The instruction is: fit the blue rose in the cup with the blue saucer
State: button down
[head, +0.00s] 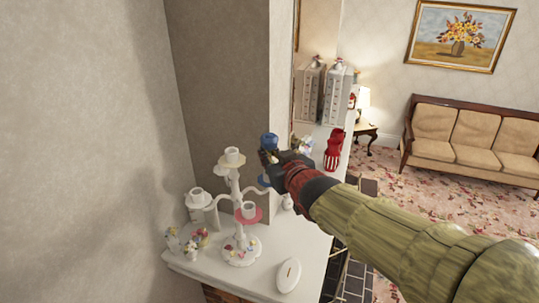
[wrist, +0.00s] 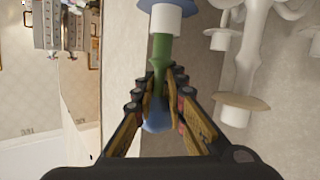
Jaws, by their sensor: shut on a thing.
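The blue rose (head: 269,140) is upright in my gripper (head: 268,157); its blue head (wrist: 157,122) and green stem (wrist: 161,55) show in the wrist view. My gripper (wrist: 160,95) is shut on it. The blue saucer (head: 264,181) shows just below my gripper, partly hidden by it. In the wrist view, which is upside down, the blue saucer (wrist: 182,5) and its white cup (wrist: 168,20) are at the top. The stem's lower end meets the cup's rim; I cannot tell whether it is inside. The white candelabra (head: 236,190) carries the cups.
Other candelabra cups stand close left of my gripper, one with a pink saucer (head: 258,215). Small flowers (head: 191,240) and a white oval dish (head: 289,275) are on the white mantel (head: 250,282). A wall corner (head: 258,100) rises behind. A red striped object (head: 334,150) stands farther back.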

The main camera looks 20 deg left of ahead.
jog(key=shift+f+b, duration=0.6)
jog(key=shift+f, duration=0.1)
jog(key=c, duration=1.7)
grip_release()
jog(key=v, duration=1.2)
jog(key=shift+f, duration=0.1)
